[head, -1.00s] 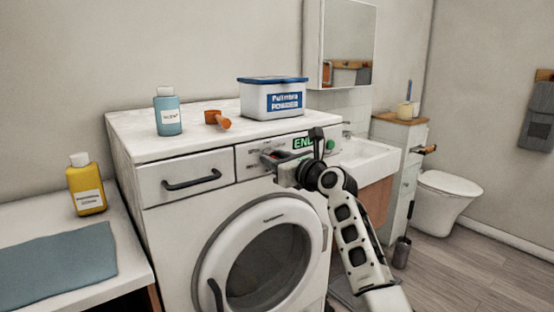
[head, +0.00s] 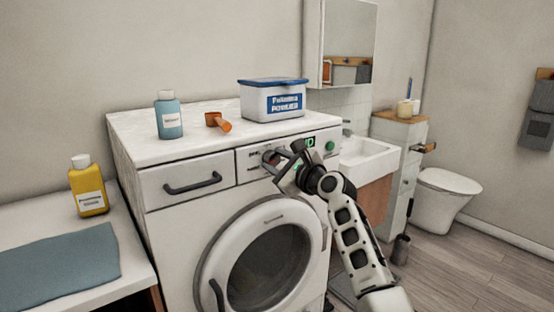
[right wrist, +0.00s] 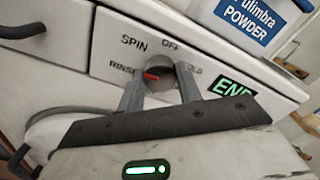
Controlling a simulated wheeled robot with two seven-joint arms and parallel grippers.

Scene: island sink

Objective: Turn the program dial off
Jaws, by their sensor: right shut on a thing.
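The program dial (right wrist: 160,72) is a round grey knob with a red pointer on the washing machine's (head: 190,158) front panel. In the right wrist view the labels SPIN, OFF, COLD and RINSE stand around it, and the red pointer points left, towards RINSE. My right gripper (right wrist: 161,82) is shut on the dial, one finger on each side. In the head view the right gripper (head: 283,157) reaches the panel from the right and partly hides the dial and display. My left gripper is not in view.
A green-lit END display (right wrist: 234,88) is right of the dial, with a green button (head: 330,146) further right. A yellow bottle (head: 87,187) stands on the left counter.

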